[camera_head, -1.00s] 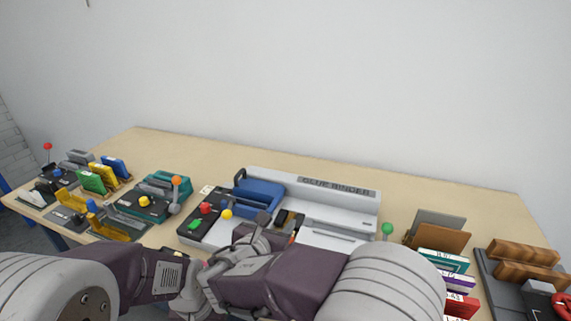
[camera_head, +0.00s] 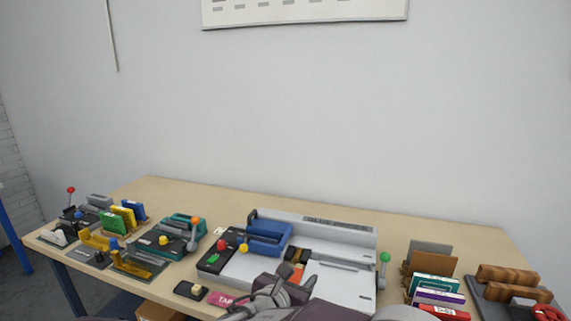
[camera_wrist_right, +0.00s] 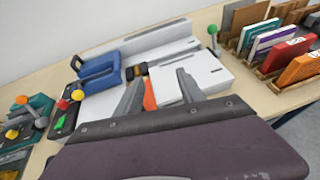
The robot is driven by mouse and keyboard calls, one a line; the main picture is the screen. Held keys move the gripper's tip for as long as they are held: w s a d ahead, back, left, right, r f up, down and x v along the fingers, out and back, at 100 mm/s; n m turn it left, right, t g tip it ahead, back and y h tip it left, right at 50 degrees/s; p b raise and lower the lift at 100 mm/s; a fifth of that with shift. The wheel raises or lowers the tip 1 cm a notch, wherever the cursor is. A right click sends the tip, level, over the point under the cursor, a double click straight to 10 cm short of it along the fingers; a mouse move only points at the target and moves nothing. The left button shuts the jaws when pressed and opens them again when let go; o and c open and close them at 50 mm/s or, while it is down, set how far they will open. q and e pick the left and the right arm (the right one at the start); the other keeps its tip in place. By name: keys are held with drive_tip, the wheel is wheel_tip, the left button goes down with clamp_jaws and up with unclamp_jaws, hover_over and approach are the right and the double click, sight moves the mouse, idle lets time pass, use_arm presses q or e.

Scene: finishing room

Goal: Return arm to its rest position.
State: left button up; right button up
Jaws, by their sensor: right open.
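My right gripper (camera_head: 281,281) is low in the middle of the head view, in front of the glue binder (camera_head: 345,264). In the right wrist view its two grey fingers (camera_wrist_right: 160,88) are spread apart, with nothing held between them. An orange part (camera_wrist_right: 149,94) of the binder area shows behind the fingers, and also in the head view (camera_head: 297,272). Part of my right arm (camera_head: 340,309) shows at the bottom edge. My left gripper is not in view.
The binder has a blue clamp (camera_head: 268,238) and a green-knobbed lever (camera_head: 384,258). A pink item (camera_head: 221,299) and a small dark box (camera_head: 190,290) lie near the front edge. Books (camera_head: 437,289) stand at right; teal machine (camera_head: 170,237) at left. The wooden table's (camera_head: 180,190) back strip is clear.

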drive_tip(key=s+d+f+m+g+h+p, duration=0.1)
drive_tip(key=s+d+m+g+p, duration=0.35)
drive_tip(key=d, duration=0.65)
drive_tip(key=s+d+f+m+g+h+p, duration=0.1)
drive_tip(key=s+d+m+g, duration=0.5)
drive_tip(key=d, duration=0.6)
drive_tip(key=s+a+f+m+g+y+p, duration=0.15)
drive_tip(key=s+f+m+y, duration=0.35)
drive_tip(key=s+m, duration=0.55)
drive_tip(key=a+f+m+t+y, duration=0.1)
drive_tip(key=a+f+m+y, duration=0.2)
drive_tip(key=a+m, duration=0.4)
drive_tip(key=m, duration=0.3)
drive_tip(key=shift+w, duration=0.4)
drive_tip(key=shift+s, duration=0.15)
